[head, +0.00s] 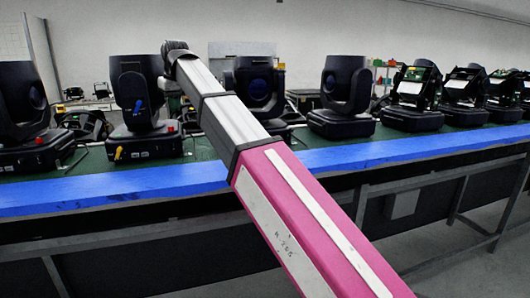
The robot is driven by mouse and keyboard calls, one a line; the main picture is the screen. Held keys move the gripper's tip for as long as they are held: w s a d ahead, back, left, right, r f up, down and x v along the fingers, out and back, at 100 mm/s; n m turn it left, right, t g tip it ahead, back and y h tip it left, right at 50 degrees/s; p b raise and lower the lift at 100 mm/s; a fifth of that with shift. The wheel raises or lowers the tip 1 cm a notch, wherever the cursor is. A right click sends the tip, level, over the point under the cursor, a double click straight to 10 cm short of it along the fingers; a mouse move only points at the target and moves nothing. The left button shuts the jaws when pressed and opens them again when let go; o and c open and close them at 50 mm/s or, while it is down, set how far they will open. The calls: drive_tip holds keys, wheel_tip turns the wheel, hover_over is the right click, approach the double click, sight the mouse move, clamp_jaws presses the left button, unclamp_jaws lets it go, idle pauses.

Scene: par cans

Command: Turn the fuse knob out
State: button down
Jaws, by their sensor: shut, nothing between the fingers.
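A black moving-head light (141,100) stands upright on the bench, left of my arm's far end. I cannot make out which small part is the fuse knob. My arm reaches from the lower right to this light. My gripper (170,84) is at the arm's far end, close to the light's right side. It is shut and holds nothing. Its fingers are small and dark here, and I cannot tell whether they touch the light.
The green-topped bench has a blue front edge (400,151). Another black light (22,110) stands at far left, one (254,85) behind my arm, one (343,95) right of it. Several more lights line the right. Open floor lies in front.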

sight(171, 133)
drive_tip(key=x, duration=0.3)
drive_tip(key=s+d+x, duration=0.1)
drive_tip(key=x, duration=0.1)
drive_tip(key=shift+f, duration=0.5)
drive_tip(key=shift+d+f, duration=0.1)
drive_tip(key=shift+f, duration=0.35)
drive_tip(key=shift+s+f, duration=0.15)
drive_tip(key=shift+s, duration=0.05)
drive_tip(key=shift+s+a, duration=0.25)
drive_tip(key=shift+s, duration=0.2)
drive_tip(key=shift+s+a, duration=0.4)
drive_tip(key=shift+a, duration=0.1)
idle(0.3)
drive_tip(key=shift+s, duration=0.25)
drive_tip(key=w+a+v, duration=0.1)
drive_tip(key=v, duration=0.5)
drive_tip(key=shift+w+r, duration=0.25)
drive_tip(key=shift+w, duration=0.1)
